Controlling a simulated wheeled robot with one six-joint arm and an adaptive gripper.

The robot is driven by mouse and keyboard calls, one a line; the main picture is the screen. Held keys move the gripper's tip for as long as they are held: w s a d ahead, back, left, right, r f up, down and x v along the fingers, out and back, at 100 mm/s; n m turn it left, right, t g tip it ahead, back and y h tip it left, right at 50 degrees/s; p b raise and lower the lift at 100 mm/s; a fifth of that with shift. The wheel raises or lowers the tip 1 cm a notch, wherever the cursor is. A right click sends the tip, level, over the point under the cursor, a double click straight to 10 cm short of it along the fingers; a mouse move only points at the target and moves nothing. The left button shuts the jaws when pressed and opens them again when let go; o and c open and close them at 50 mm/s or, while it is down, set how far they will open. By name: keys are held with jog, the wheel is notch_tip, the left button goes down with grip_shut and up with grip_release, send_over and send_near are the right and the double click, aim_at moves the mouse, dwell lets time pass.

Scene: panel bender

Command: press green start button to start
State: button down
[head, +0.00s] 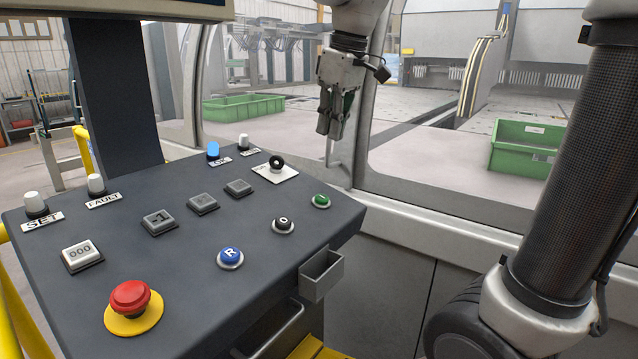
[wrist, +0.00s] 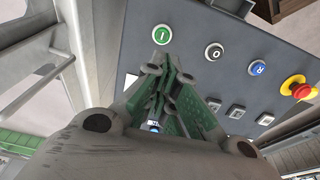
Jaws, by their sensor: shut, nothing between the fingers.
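The green start button (head: 321,200) sits near the right edge of the dark grey sloped control panel (head: 300,226). In the wrist view the green button (wrist: 162,34) shows an "I" mark, just beyond the fingertips. My gripper (head: 330,128) is shut and empty, pointing down. In the head view it appears above the panel's far right corner. In the wrist view my gripper (wrist: 168,62) appears a little below the button, with no contact visible. The exact gap cannot be told.
A black "O" button (head: 283,226), blue "R" button (head: 230,257) and red emergency stop (head: 130,297) share the panel. A key switch (head: 277,163) stands near its far edge. A small grey holder (head: 321,274) hangs on its side. A glazed machine wall (head: 440,215) stands behind.

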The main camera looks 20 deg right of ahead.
aim_at(319, 195)
jog(key=x, duration=1.3)
jog(key=shift+f, duration=0.25)
